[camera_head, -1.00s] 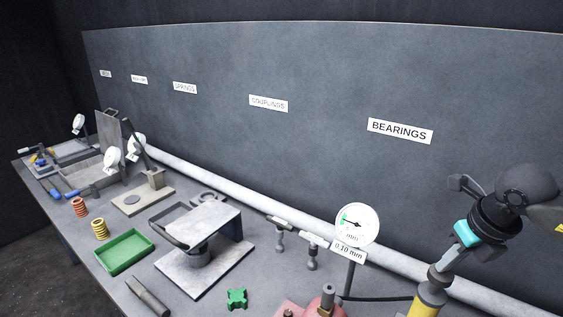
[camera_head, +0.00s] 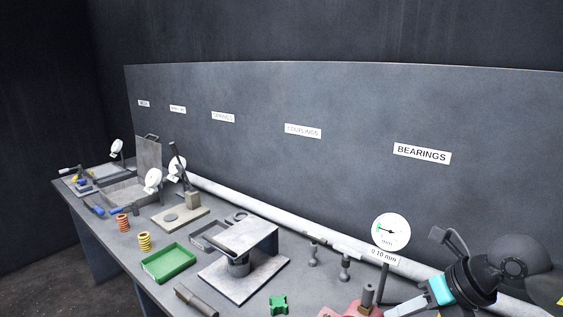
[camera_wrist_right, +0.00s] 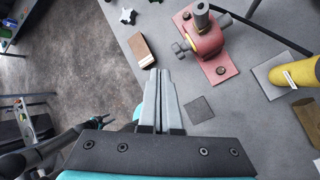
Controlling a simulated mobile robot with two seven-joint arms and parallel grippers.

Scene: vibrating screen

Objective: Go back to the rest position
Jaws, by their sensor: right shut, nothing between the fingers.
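My right gripper (camera_wrist_right: 159,76) shows in the right wrist view with its two grey fingers together and nothing between them. It points over the bench near the front edge, apart from the things there.
The bench holds a green tray (camera_head: 168,263), a grey stand (camera_head: 247,239), a dial gauge (camera_head: 390,231) and a red fixture (camera_wrist_right: 208,42). A brown and cream block (camera_wrist_right: 141,50) lies near the fingers. A grey panel (camera_head: 350,100) rises behind.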

